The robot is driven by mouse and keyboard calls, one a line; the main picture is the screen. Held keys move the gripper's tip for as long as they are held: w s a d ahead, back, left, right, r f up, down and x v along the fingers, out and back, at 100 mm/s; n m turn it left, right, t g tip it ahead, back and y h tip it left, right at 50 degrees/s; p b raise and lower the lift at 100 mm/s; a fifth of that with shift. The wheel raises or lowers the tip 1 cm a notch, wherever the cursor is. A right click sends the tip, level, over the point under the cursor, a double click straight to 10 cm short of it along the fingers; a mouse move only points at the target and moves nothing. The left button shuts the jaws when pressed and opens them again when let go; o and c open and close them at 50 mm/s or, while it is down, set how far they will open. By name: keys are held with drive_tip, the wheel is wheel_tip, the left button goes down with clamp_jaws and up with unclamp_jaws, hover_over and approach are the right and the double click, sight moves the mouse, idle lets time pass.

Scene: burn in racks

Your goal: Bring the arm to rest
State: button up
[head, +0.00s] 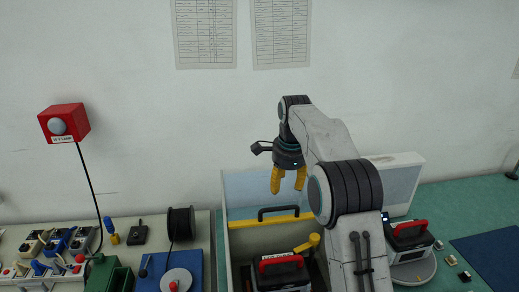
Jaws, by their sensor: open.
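My arm rises from the lower right of the head view and bends over toward the left. My gripper (288,181) hangs at its end with yellow fingers pointing down. The fingers are apart and I see nothing between them. The gripper is above an open bin-like rack with a clear back panel (238,189) and a yellow bar across it.
A black device with a red handle (283,268) sits in the rack below. Another (409,234) stands on a round plate at right. A red box (64,122) is on the wall. Switches, a black spool (181,222) and a blue board (152,270) lie left.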

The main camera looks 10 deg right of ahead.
drive_tip(key=s+f+n+g, duration=0.2)
drive_tip(key=s+f+n, duration=0.7)
drive_tip(key=n, duration=0.6)
drive_tip(key=s+r+n+t+b, duration=0.1)
drive_tip(key=s+r+t, duration=0.1)
drive_tip(key=s, duration=1.2)
drive_tip(key=s+r+n+t+b, duration=0.1)
drive_tip(key=s+r, duration=0.4)
drive_tip(key=s, duration=0.9)
drive_tip(key=shift+a+r+t, duration=0.2)
drive_tip(key=shift+a+t, duration=0.05)
drive_tip(key=shift+t, duration=0.55)
